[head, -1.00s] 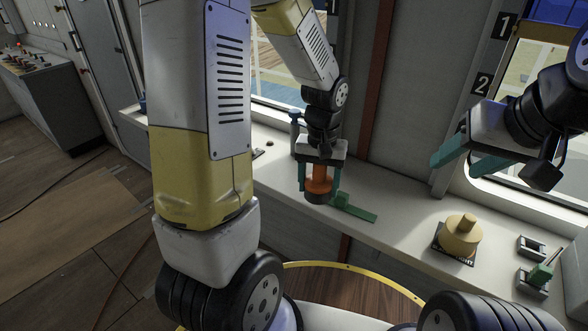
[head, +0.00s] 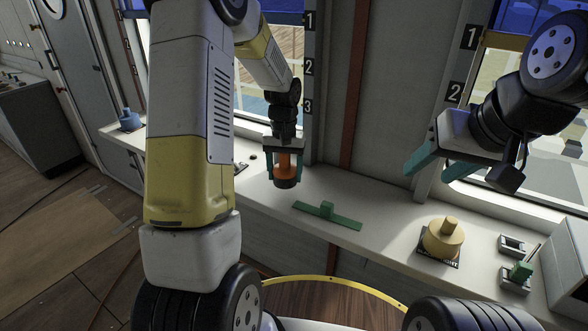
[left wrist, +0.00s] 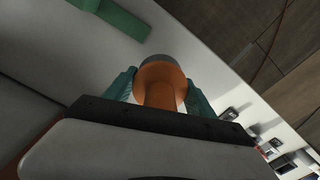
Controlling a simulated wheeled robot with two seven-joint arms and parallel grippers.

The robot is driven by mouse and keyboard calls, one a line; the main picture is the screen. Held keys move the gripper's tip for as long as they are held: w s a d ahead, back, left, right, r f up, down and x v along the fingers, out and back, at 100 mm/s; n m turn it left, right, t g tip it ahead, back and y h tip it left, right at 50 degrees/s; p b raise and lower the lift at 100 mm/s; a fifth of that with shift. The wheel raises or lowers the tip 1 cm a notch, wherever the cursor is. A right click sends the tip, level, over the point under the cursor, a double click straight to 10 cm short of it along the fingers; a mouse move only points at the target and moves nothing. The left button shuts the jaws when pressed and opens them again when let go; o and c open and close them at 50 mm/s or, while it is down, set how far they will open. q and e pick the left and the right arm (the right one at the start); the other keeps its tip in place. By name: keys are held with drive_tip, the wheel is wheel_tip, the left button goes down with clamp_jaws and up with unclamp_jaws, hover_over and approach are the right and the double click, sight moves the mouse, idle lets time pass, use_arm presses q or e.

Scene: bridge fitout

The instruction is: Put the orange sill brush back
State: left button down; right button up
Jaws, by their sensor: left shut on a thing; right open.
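The orange sill brush (head: 285,165) is upright between the teal fingers of my left gripper (head: 284,168), over the white sill. My left gripper is shut on it. In the left wrist view the orange brush (left wrist: 160,84) shows between the two teal fingers (left wrist: 159,92), with its grey end outward. Whether its lower end touches the sill I cannot tell. My right gripper (head: 424,162) is open and empty above the sill at the right.
The white sill (head: 385,222) holds a green T-shaped piece (head: 327,213), a yellow round knobbed piece (head: 443,238) on a dark labelled plate, and small holders (head: 514,278) at the right. A blue piece (head: 130,120) stands at the far left. Window posts carry numbers.

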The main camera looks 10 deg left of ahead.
use_arm(q)
drive_tip(key=shift+w+a+f, duration=0.2)
drive_tip(key=shift+w, duration=0.1)
drive_tip(key=shift+f, duration=1.55)
drive_tip(key=shift+f, duration=0.2)
drive_tip(key=shift+c, duration=1.5)
unclamp_jaws()
